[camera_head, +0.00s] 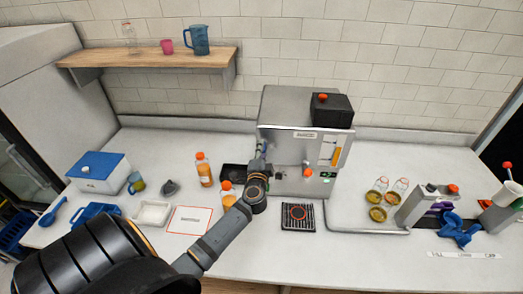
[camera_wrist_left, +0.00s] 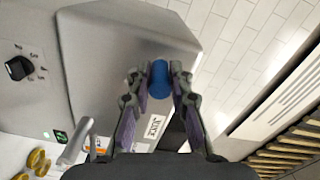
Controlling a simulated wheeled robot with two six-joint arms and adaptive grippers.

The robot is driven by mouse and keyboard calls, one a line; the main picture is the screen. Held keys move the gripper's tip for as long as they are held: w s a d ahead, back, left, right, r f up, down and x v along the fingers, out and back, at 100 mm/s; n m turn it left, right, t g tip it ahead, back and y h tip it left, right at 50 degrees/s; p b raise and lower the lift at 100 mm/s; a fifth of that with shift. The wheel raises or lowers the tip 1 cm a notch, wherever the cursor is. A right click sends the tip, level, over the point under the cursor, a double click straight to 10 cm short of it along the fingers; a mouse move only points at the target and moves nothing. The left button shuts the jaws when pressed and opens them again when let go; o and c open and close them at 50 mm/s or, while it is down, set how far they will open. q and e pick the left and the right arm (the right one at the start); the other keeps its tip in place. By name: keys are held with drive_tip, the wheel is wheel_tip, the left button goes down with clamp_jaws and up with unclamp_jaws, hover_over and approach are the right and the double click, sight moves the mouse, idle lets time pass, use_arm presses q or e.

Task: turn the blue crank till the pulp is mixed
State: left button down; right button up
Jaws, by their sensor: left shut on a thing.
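The blue crank's round handle (camera_wrist_left: 159,78) shows in the left wrist view, between the two fingertips of my left gripper. My left gripper (camera_head: 261,160) is shut on it at the left side of the steel juicer (camera_head: 285,112). In the head view the arm and gripper hide the crank. The juicer's grey metal housing also shows in the left wrist view (camera_wrist_left: 110,55). The pulp cannot be made out in either view. My right gripper is not in view.
Orange-capped bottles (camera_head: 204,170) and a white tray (camera_head: 152,213) stand left of the juicer. A black drip grid (camera_head: 298,224) lies in front of it. Small jars (camera_head: 378,196) and a steel device (camera_head: 412,207) are at right. The front counter middle is fairly clear.

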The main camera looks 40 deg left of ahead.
use_arm(q)
drive_tip(key=shift+r, duration=0.15)
drive_tip(key=c, duration=1.2)
unclamp_jaws()
drive_tip(key=v, duration=1.2)
